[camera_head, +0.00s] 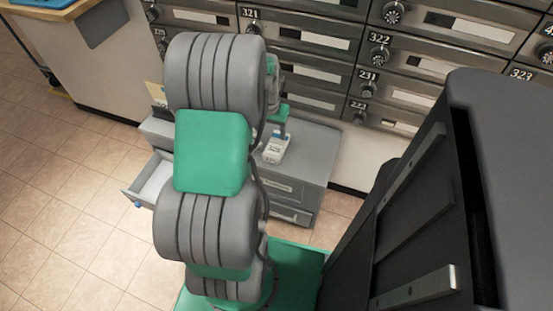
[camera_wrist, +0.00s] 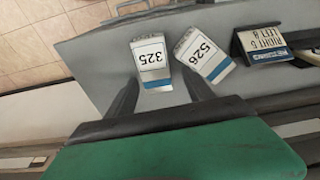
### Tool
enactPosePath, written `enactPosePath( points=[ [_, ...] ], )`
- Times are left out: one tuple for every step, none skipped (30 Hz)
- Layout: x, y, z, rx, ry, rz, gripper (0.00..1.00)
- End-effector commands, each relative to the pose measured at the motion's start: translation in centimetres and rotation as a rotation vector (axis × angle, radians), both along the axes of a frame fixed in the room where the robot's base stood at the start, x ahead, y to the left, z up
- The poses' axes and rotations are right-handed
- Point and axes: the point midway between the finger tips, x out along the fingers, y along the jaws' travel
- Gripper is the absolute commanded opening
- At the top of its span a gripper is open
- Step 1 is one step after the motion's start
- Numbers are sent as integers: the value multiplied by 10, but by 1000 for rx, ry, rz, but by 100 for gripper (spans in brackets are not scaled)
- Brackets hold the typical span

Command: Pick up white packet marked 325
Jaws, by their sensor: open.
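The white packet marked 325 (camera_wrist: 151,58) has a blue band and lies on the grey cabinet top (camera_wrist: 105,62) in the wrist view. The packet 325 lies ahead of the gap, nearer the left finger; the packet 526 lies ahead of the right finger. In the head view my arm covers much of the cabinet, and I cannot tell which packet the small white one (camera_head: 275,149) is.
A dark-edged card with printed text (camera_wrist: 267,44) stands right of the packets. The cabinet has an open drawer (camera_head: 150,182) at its left. A wall of numbered metal mailboxes (camera_head: 300,40) rises behind it. Tiled floor (camera_head: 60,190) is clear at left.

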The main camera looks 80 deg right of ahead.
Motion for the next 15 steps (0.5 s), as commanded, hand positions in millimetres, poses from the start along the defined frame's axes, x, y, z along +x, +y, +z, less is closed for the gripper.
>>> enactPosePath(
  points=[
    [-11, -4, -11, 1, 0, -29, 62],
    [-15, -5, -15, 2, 0, -37, 62],
    [-17, -6, -20, 4, 0, -43, 62],
    [-17, -7, -23, 3, 0, -44, 62],
    [-17, -7, -27, 3, 0, -43, 62],
    [-16, -8, -32, 3, 0, -41, 62],
    [-16, -8, -36, 3, 0, -40, 62],
    [-16, -8, -39, 3, 0, -40, 62],
    [-16, -9, -43, 3, 0, -40, 62],
    [-16, -9, -47, 3, 0, -39, 62],
    [-15, -10, -52, 3, 0, -39, 62],
    [-15, -10, -60, 4, 0, -39, 62],
    [-15, -11, -66, 4, 0, -39, 62],
    [-14, -12, -72, 4, 0, -38, 62],
    [-15, -13, -78, 4, 0, -39, 62]
  ],
)
